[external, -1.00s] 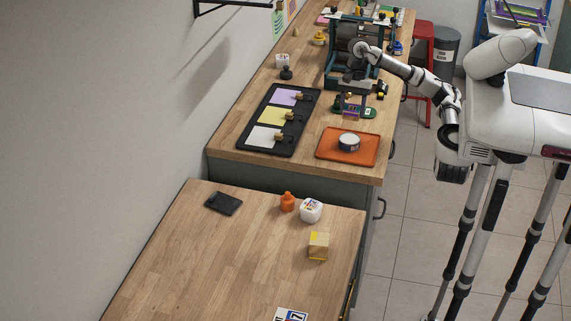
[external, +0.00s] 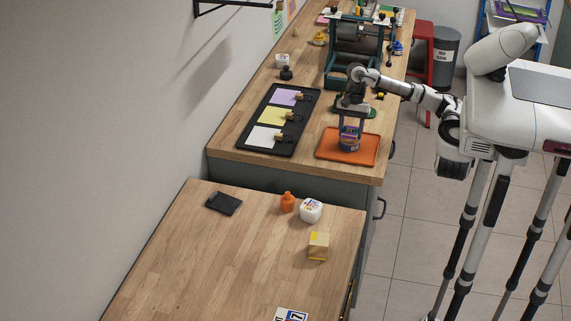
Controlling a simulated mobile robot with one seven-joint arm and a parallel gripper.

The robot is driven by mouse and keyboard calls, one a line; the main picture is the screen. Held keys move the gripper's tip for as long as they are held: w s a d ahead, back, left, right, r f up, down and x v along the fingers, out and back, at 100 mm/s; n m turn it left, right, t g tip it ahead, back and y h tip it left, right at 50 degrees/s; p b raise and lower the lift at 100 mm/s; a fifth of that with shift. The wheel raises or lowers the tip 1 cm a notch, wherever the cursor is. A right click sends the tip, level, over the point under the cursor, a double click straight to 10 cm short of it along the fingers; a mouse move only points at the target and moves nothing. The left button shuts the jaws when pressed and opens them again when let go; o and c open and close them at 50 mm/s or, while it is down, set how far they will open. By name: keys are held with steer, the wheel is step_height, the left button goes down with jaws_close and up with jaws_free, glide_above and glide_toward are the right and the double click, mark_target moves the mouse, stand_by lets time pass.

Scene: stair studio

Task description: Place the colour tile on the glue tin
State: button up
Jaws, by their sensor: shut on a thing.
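My gripper (external: 350,132) points down over the orange tray, with its purple-edged fingers right above the glue tin (external: 349,148). The tin is a short round tin on the tray and is mostly covered by the fingers and what they hold. The gripper is shut on the colour tile, which is small and hard to make out between the fingertips. I cannot tell whether the tile touches the tin's top.
The orange tray (external: 329,149) lies near the bench's front edge. Left of it is a black tray (external: 262,132) with purple, yellow and white sheets. A green-framed machine (external: 337,62) stands behind. The nearer table holds an orange bottle (external: 287,203), white jar (external: 311,211) and wooden block (external: 318,246).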

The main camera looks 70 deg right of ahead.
steer(key=shift+f, duration=0.2)
steer(key=o, duration=1)
steer(key=shift+r, duration=0.1)
steer(key=shift+r, duration=0.25)
steer(key=b+v, duration=0.2)
steer(key=v, duration=1)
steer(key=shift+f, duration=0.1)
